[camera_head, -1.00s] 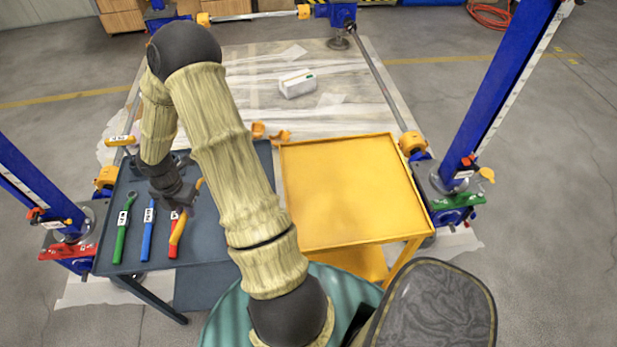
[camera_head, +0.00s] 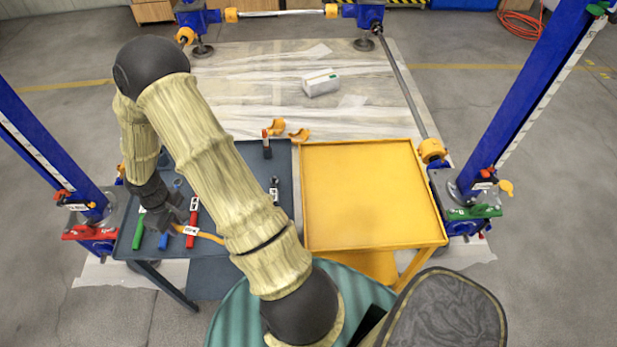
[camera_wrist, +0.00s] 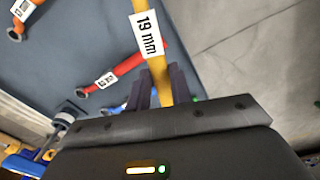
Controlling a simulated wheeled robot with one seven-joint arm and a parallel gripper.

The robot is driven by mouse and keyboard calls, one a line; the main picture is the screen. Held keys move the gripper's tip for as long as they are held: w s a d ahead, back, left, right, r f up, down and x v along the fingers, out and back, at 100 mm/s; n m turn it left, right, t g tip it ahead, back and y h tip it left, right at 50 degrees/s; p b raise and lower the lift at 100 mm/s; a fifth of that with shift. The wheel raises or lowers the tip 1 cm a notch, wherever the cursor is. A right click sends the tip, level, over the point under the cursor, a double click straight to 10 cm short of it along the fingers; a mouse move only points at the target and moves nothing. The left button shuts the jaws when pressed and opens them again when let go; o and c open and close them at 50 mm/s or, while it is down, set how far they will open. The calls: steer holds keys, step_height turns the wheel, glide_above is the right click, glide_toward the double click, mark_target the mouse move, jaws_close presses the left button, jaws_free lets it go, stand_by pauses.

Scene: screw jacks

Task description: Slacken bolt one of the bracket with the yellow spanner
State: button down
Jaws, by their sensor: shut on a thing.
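The yellow spanner (camera_head: 207,236) is in my gripper (camera_head: 172,224), over the front left of the dark grey trolley top (camera_head: 225,262). It sticks out to the right in the head view. In the wrist view the spanner (camera_wrist: 148,38) runs up between the two fingers (camera_wrist: 157,88), with a white "19 mm" label. My gripper is shut on it. Its far end is out of the wrist frame. I cannot make out the bracket or bolt one; my arm covers part of the left side.
Green (camera_head: 138,232), blue (camera_head: 163,240) and red (camera_head: 193,215) spanners lie beneath my gripper. A yellow trolley (camera_head: 370,195) stands empty at right. Orange clamp pieces (camera_head: 299,135) lie behind the dark trolley. Blue jack columns stand left (camera_head: 45,140) and right (camera_head: 520,100).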

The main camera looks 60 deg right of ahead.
steer(key=a+m, duration=0.1)
steer(key=m, duration=0.1)
steer(key=a+m, duration=0.1)
steer(key=m, duration=0.1)
steer(key=shift+w+a, duration=0.1)
